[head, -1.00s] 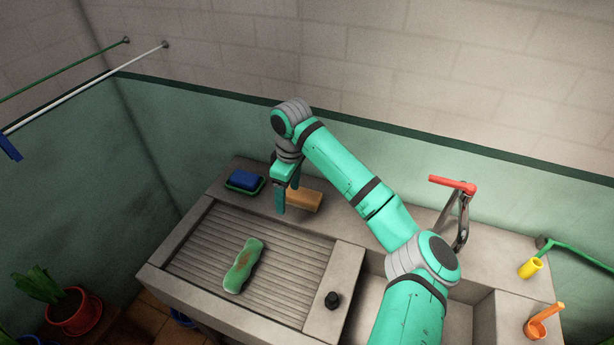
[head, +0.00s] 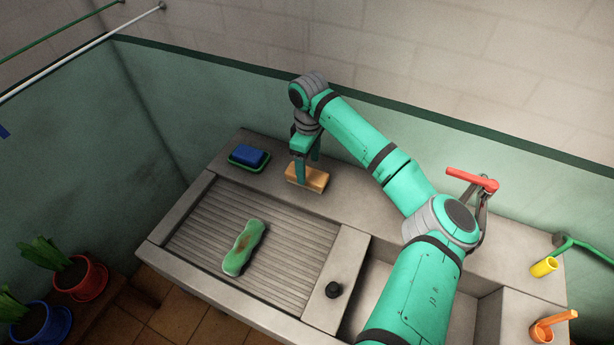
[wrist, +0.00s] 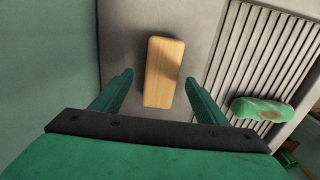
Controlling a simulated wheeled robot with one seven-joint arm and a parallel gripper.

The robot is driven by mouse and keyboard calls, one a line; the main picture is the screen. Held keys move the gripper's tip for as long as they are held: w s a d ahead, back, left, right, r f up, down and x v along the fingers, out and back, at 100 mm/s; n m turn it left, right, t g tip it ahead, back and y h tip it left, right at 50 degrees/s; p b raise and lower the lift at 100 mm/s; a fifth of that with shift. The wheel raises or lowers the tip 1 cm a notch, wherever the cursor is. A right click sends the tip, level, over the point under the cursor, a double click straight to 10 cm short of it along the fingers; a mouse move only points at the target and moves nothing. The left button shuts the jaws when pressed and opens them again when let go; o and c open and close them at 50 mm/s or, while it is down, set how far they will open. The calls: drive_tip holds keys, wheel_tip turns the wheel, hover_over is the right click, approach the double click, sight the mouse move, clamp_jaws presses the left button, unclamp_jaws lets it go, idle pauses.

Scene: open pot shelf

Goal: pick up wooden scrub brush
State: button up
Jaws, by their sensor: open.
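The wooden scrub brush (head: 308,178) is a tan wooden block lying on the sink's back ledge. It also shows in the wrist view (wrist: 164,72), near the middle, lengthwise between the lines of the two fingers. My gripper (head: 306,178) is at the brush in the head view, pointing down, with its fingers seen against the block. In the wrist view my gripper (wrist: 154,88) is open, one finger to each side of the brush's near end. No contact shows there. The brush's underside is hidden.
A blue block on a green dish (head: 247,157) sits left on the ledge. A green, brown-stained item (head: 244,247) lies on the ribbed drainboard (head: 202,235). The wall is close behind.

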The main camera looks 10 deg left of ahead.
sight(307, 173)
drive_tip(key=shift+s+a+f, duration=0.1)
drive_tip(key=shift+f, duration=1)
drive_tip(key=shift+s+a+f, duration=0.1)
drive_tip(key=shift+f, duration=1)
drive_tip(key=c, duration=1.2)
drive_tip(key=shift+r, duration=0.1)
